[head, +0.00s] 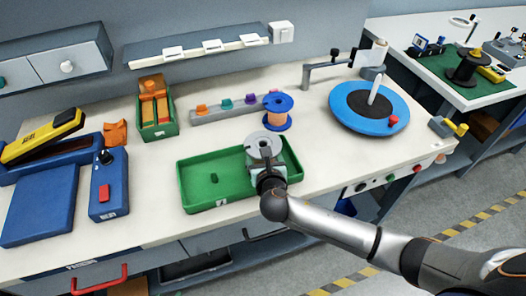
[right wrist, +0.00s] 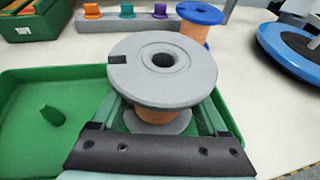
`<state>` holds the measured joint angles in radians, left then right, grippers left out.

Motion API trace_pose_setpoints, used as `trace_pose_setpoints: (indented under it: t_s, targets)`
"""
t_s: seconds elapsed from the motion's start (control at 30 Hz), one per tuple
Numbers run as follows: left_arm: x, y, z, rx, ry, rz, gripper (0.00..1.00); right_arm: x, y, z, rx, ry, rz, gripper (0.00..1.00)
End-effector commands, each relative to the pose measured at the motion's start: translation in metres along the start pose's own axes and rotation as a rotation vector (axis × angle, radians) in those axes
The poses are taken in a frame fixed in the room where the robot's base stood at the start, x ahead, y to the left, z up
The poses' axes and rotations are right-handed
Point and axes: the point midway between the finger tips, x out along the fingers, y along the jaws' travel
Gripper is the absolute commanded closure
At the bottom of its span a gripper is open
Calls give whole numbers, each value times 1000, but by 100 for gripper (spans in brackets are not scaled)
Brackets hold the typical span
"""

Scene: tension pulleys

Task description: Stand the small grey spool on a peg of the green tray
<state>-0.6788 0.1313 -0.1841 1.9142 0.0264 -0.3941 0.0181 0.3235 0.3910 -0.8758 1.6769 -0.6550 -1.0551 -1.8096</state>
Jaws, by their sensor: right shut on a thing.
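The small grey spool (head: 264,143) has an orange winding and stands upright over the right part of the green tray (head: 205,203). In the right wrist view the spool (right wrist: 163,70) shows its top flange with a centre hole and a dark notch. My right gripper (head: 268,172) is shut on the spool, with its fingers on either side below the top flange. A bare green peg (right wrist: 50,115) stands in the left part of the tray; it also shows in the head view (head: 214,178). Whether a peg is under the spool is hidden. My left gripper is out of view.
A blue-flanged orange spool (head: 278,110) stands just behind the tray, near a grey rack (head: 220,112) with coloured pieces. A blue turntable (head: 345,120) is at the right. A blue box with a red switch (head: 108,185) stands left of the tray.

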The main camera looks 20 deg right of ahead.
Motion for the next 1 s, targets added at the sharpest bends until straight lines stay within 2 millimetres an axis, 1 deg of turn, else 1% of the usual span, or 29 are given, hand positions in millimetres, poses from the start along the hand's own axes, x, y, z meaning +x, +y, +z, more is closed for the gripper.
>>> trace_pose_setpoints:
  t_s: [0.47, 1.0]
  targets:
    - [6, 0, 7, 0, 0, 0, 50, 5, 1, -12, 2, -5, 1, 100]
    - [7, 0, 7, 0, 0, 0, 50, 6, 0, -17, 0, 2, 1, 100]
